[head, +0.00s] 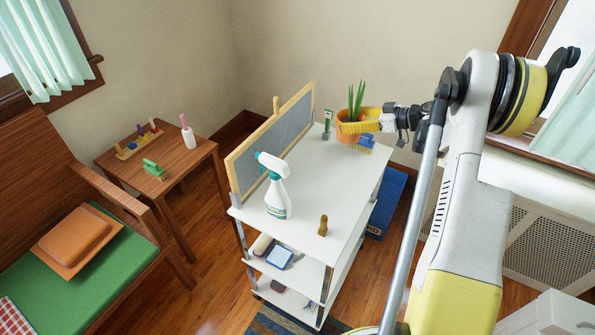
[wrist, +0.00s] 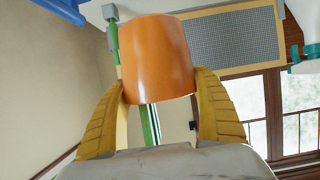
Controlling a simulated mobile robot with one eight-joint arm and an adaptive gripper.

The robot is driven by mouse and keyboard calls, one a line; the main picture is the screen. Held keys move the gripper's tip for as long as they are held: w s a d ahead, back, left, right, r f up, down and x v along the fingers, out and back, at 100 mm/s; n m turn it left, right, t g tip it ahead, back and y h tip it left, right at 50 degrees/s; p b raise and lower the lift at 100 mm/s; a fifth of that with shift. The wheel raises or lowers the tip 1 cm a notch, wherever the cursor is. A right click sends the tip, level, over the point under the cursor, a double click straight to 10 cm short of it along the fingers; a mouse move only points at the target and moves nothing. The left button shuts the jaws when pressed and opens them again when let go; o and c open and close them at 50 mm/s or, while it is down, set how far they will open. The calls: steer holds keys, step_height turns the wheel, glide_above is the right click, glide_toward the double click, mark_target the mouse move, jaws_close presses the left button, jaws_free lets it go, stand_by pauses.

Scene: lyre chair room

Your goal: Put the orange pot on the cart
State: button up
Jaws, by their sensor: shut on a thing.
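The orange pot (head: 345,138) holds a spiky green plant and is upright at the far right corner of the white cart (head: 315,185). My gripper (head: 360,125) reaches in from the right with its yellow fingers shut around the pot. In the wrist view the pot (wrist: 158,58) appears upside down between the two fingers (wrist: 160,100), with green leaves below it. I cannot tell whether the pot's base touches the cart top or hangs just above it.
On the cart top are a framed grey screen (head: 272,142), a spray bottle (head: 277,195), a small brown figure (head: 323,226), a green-handled tool (head: 327,124) and a blue brush (head: 367,140) near the pot. The middle of the top is clear. A wooden table (head: 190,160) stands left.

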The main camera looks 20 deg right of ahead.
steer(key=shift+f, duration=0.2)
steer(key=s+a+f+b, duration=0.1)
steer(key=a+f+b, duration=0.1)
steer(key=a+f, duration=0.1)
steer(key=s+a+f+b, duration=0.2)
steer(key=a+f, duration=0.1)
steer(key=f, duration=0.1)
steer(key=s+a+f+b, duration=0.1)
steer(key=a+f+b, duration=0.2)
steer(key=a+f, duration=0.1)
steer(key=shift+s+a, duration=0.1)
steer(key=shift+s, duration=0.15)
steer(key=shift+r, duration=0.2)
steer(key=shift+f, duration=0.1)
steer(key=o, duration=1.4)
